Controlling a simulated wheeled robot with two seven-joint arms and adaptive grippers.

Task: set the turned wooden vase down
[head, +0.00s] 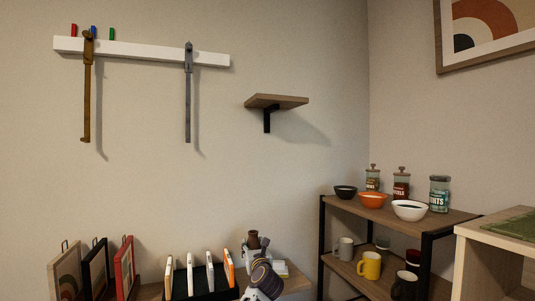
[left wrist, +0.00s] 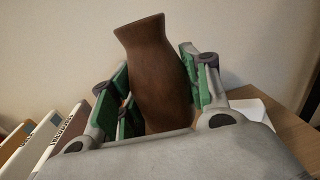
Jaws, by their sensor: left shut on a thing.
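The turned wooden vase (head: 253,240) is dark brown with a flared mouth. It shows low in the middle of the head view, upright, over the wooden surface (head: 293,284) by the wall. My left gripper (head: 256,250) is shut on it. In the left wrist view the vase (left wrist: 160,75) stands between the green-padded fingers of my left gripper (left wrist: 158,95), its mouth pointing up and slightly left. Its base is hidden behind my gripper, so I cannot tell whether it touches the surface. My right gripper is not in view.
Slim upright books (head: 210,271) in a black rack stand left of the vase, with framed pictures (head: 95,268) further left. A white item (head: 280,268) lies just right of it. A small empty wall shelf (head: 277,101) is above. A rack (head: 440,219) with bowls, jars and mugs stands right.

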